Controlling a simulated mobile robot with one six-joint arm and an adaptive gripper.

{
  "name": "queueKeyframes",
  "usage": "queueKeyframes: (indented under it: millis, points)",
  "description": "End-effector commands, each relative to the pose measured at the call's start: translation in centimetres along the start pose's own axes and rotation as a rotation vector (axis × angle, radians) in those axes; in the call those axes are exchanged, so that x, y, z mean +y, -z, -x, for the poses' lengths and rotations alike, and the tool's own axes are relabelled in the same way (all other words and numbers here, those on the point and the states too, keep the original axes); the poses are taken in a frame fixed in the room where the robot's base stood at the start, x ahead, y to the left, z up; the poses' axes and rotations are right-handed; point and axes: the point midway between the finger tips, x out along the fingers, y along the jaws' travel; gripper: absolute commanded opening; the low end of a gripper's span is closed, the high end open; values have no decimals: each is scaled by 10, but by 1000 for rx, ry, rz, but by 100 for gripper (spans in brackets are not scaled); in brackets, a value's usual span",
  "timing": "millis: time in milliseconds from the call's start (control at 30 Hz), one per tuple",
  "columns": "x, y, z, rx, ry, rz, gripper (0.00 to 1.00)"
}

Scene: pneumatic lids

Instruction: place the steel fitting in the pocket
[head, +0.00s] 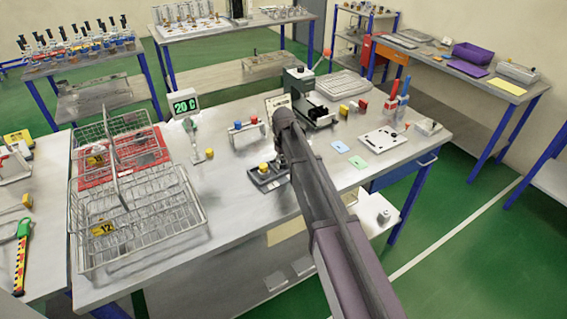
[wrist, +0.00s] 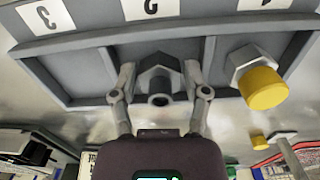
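The steel fitting (wrist: 160,78) is a grey hex body with a short round tube, centred in the wrist view. My gripper (wrist: 160,72) has a finger on each side of the fitting, apparently touching it. A hex fitting with a yellow cap (wrist: 264,87) is in the right compartment. In the head view the tray (head: 268,184) stands on the table, partly behind my arm; the steel fitting is hidden.
Coloured cards (head: 357,162) lie right. The table front is mostly clear.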

Motion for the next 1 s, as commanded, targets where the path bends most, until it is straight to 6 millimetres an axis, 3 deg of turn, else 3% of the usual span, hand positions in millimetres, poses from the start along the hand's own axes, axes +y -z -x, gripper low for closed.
queueKeyframes:
  millis: [1000]
  points:
    - [1, 0, 6, 0, 0, -1, 86]
